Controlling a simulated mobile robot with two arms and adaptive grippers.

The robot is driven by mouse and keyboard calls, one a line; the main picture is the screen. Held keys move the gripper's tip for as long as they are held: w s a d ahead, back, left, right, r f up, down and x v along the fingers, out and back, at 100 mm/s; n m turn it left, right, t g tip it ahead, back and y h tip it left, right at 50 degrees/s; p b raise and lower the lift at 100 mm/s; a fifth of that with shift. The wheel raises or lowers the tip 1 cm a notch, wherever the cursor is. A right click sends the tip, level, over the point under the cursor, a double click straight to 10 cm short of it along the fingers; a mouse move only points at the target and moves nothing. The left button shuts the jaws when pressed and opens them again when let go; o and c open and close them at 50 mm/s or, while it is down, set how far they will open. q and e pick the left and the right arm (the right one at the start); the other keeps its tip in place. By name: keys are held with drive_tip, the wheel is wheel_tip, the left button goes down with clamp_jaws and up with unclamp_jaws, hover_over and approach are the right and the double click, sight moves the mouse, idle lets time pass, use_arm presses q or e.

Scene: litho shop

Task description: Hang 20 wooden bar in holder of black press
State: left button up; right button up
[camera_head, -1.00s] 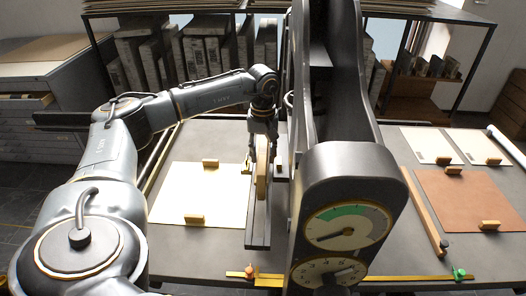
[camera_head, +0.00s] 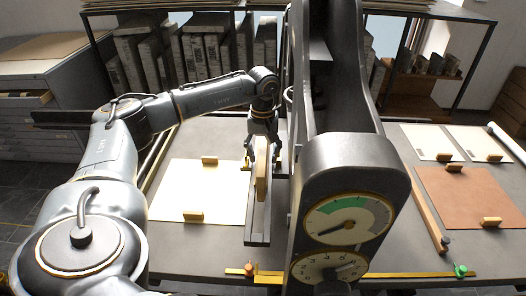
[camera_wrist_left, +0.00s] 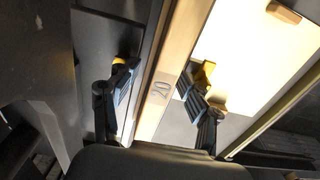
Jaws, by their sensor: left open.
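The wooden bar marked 20 (camera_wrist_left: 160,92) stands upright and lengthwise between the fingers of my left gripper (camera_wrist_left: 163,80) in the left wrist view, with visible gaps on both sides. In the head view the bar (camera_head: 261,172) is at the dark rail-like holder (camera_head: 257,232), left of the black press (camera_head: 345,165). My left gripper (camera_head: 262,163) is open around the bar from above. The bar's lower edge is hard to see, so I cannot tell exactly how it sits in the holder. My right gripper is not in view.
A cream sheet (camera_head: 190,183) with small wooden blocks lies left of the holder. The press column stands close on the right. Beyond it are a brown sheet (camera_head: 475,195), pale sheets (camera_head: 430,140) and a long wooden strip (camera_head: 428,210). A brass rule (camera_head: 400,278) runs along the front.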

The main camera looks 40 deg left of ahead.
use_arm(q)
drive_tip(key=shift+a, duration=0.1)
wheel_tip(320, 180, up, 12)
idle(0.5)
idle(0.5)
